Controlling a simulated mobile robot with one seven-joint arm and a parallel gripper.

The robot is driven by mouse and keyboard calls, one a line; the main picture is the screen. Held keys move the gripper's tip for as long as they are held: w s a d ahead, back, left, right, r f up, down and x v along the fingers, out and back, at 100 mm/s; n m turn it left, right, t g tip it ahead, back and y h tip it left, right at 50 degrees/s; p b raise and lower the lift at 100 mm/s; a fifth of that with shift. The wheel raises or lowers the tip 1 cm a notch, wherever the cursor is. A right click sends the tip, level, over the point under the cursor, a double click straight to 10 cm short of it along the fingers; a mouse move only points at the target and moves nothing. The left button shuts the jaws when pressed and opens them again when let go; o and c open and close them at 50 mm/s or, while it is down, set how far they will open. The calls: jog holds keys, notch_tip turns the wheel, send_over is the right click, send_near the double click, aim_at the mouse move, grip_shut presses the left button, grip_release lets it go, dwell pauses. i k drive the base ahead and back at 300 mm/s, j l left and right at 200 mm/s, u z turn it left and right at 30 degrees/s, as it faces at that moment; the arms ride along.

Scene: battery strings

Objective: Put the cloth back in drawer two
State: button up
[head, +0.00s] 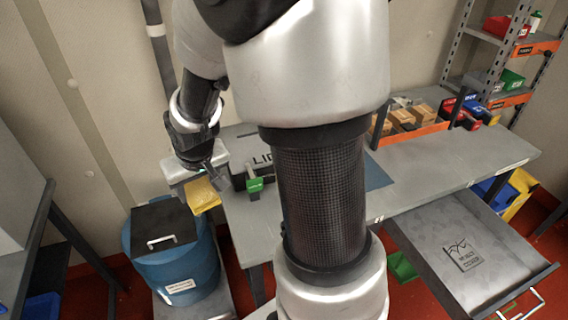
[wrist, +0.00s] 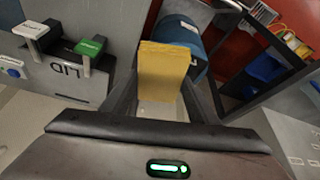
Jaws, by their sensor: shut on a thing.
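My gripper (head: 212,182) is at the left end of the workbench. It is shut on a flat yellow cloth (head: 203,196), which sticks out beyond the fingertips. In the wrist view the cloth (wrist: 163,70) stands between the two fingers of my gripper (wrist: 160,98). An open grey drawer (head: 478,254) extends from the right part of the bench, far from my gripper. Its visible floor carries a dark printed mark and no loose object. I cannot read a number on it.
A blue drum (head: 172,265) with a black handled lid stands below my gripper. A shelf rack (head: 490,65) stands at the far right.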

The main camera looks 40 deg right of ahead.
aim_at(478, 235)
jog(key=k+u, duration=0.6)
jog(key=k+l+u, duration=0.1)
jog(key=u, duration=0.25)
jog(key=k+u, duration=0.5)
jog(key=u, duration=0.2)
jog(key=k+l+u, duration=0.2)
jog(key=k, duration=0.6)
jog(key=k+z, duration=0.45)
jog(key=k+l+z, duration=0.25)
jog(key=z, duration=0.15)
jog(key=k+l+z, duration=0.25)
jog(key=z, duration=0.2)
jog(key=k, duration=0.05)
